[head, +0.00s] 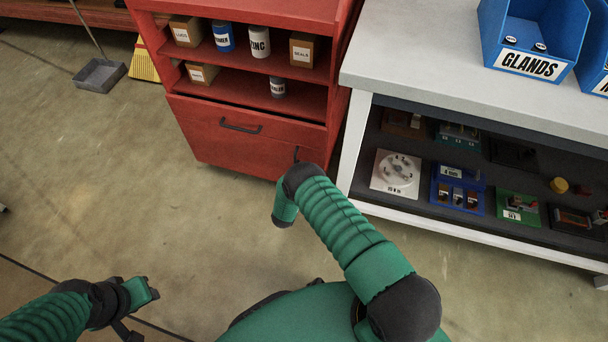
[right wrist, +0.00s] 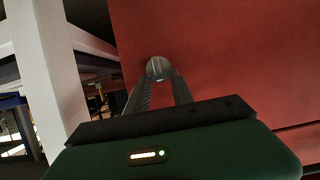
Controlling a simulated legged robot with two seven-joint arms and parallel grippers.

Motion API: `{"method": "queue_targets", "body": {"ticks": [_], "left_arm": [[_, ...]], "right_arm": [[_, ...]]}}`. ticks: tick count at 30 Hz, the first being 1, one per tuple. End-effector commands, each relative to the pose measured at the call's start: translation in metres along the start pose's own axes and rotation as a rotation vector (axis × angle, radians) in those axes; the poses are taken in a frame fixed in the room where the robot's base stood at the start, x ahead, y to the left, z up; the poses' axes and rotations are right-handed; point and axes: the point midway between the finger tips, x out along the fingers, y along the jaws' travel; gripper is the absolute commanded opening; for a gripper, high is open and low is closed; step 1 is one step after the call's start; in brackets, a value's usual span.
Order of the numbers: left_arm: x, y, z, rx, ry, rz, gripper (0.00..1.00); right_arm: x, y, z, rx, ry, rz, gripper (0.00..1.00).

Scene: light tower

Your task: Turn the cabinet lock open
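The red cabinet (head: 230,150) stands ahead, with a drawer and a closed lower front beneath its open shelves. In the right wrist view a round silver lock (right wrist: 157,68) with a slot line sits on the red panel (right wrist: 230,65). My right gripper (right wrist: 160,82) points straight at the lock. Its two fingers stand apart, with their tips at the lock's lower edge; I cannot tell whether they touch it. In the head view my right arm hides the lock and the right fingers. My left gripper (head: 153,289) is low at left, apart from everything, its small tips looking spread.
A white workbench (head: 430,55) stands close at the cabinet's right, with blue bins (head: 530,40) on top and several parts on its lower shelf. Its white leg (right wrist: 50,70) is near my right gripper. A dustpan (head: 100,76) lies at far left. Open floor lies left.

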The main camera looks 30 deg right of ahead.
Motion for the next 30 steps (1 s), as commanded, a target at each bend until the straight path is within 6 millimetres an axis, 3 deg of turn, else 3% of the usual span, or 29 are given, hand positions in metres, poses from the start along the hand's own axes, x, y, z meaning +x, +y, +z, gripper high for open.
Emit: {"method": "queue_targets", "body": {"ticks": [1, 6, 20, 30], "left_arm": [[0.0, 0.0, 0.0, 0.0, 0.0, 0.0, 0.36], [0.0, 0.0, 0.0, 0.0, 0.0, 0.0, 0.36], [0.004, 0.0, 0.001, 0.0, 0.0, 0.0, 0.36], [0.028, 0.0, 0.007, 0.0, 0.0, 0.0, 0.36]], "right_arm": [[0.0, 0.0, 0.0, 0.0, 0.0, 0.0, 0.2], [0.0, 0.0, 0.0, 0.0, 0.0, 0.0, 0.0], [0.0, -0.001, 0.002, -0.018, 0.0, 0.008, 0.0], [0.002, -0.007, 0.005, -0.182, 0.001, 0.074, 0.0]]}}
